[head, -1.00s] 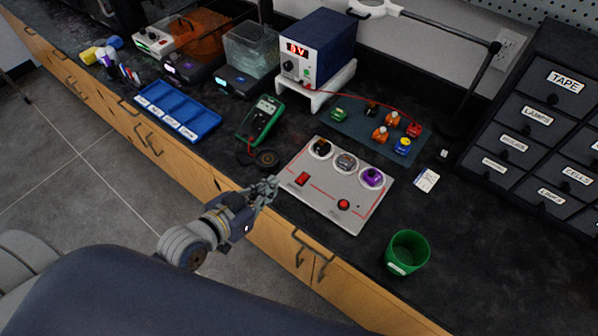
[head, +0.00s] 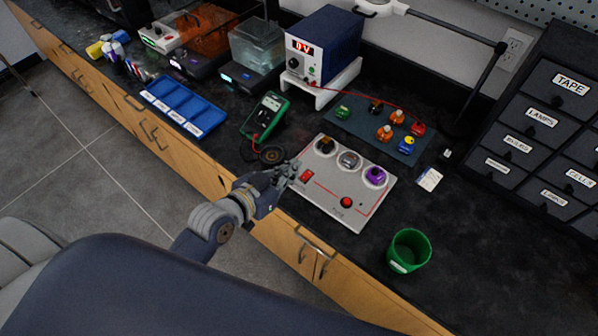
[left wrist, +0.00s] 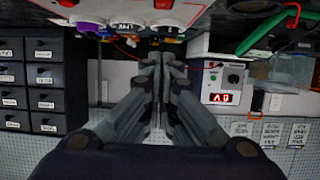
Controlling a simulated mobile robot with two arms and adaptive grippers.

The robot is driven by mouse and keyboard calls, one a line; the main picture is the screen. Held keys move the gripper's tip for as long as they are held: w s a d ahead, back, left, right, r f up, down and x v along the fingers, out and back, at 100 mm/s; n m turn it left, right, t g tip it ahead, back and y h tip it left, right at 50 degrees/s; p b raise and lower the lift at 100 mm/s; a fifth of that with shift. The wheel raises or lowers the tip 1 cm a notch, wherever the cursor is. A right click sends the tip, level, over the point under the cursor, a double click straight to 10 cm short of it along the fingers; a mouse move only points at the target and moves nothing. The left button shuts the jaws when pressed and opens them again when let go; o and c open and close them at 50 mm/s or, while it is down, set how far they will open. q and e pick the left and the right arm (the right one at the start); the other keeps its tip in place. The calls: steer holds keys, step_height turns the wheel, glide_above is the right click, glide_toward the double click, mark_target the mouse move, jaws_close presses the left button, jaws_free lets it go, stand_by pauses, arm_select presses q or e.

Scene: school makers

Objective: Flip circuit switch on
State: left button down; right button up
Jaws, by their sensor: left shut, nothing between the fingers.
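A light grey circuit board (head: 326,204) lies on the black bench top. It has a red rocker switch (head: 306,176) at its left, a round red button (head: 347,202) near its front, and black, grey and purple round parts along its back edge. My left gripper (head: 292,171) is shut and empty, with its fingertips at the board's left edge, just left of the red switch. Whether it touches the board I cannot tell. In the left wrist view the shut fingers (left wrist: 160,62) point toward the board, and the red switch (left wrist: 163,5) shows at the top edge. My right gripper is not in view.
A green cup (head: 408,251) stands right of the board. A green multimeter (head: 265,117) and black coil lie behind left. A blue tray (head: 184,105), a power supply (head: 324,45) reading 0V and a mat (head: 362,128) with small coloured parts are farther back. Labelled drawers stand right.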

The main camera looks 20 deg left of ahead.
arm_select(q)
glide_above(298, 185)
steer(key=w, duration=0.1)
steer(key=shift+d+f+p, duration=0.25)
steer(key=shift+f+p, duration=0.05)
steer(key=shift+f, duration=0.55)
steer(key=f, duration=0.2)
steer(key=shift+s+a+f, duration=0.1)
steer(key=shift+s+f, duration=0.15)
steer(key=shift+f, duration=0.05)
steer(key=shift+s+f, duration=0.1)
steer(key=shift+f, duration=0.55)
steer(key=shift+s+a+f, duration=0.1)
steer(key=shift+s+f, duration=0.15)
steer(key=shift+f, duration=0.3)
steer(key=shift+r, duration=0.2)
steer(key=shift+r+p, duration=0.75)
steer(key=shift+p, duration=0.15)
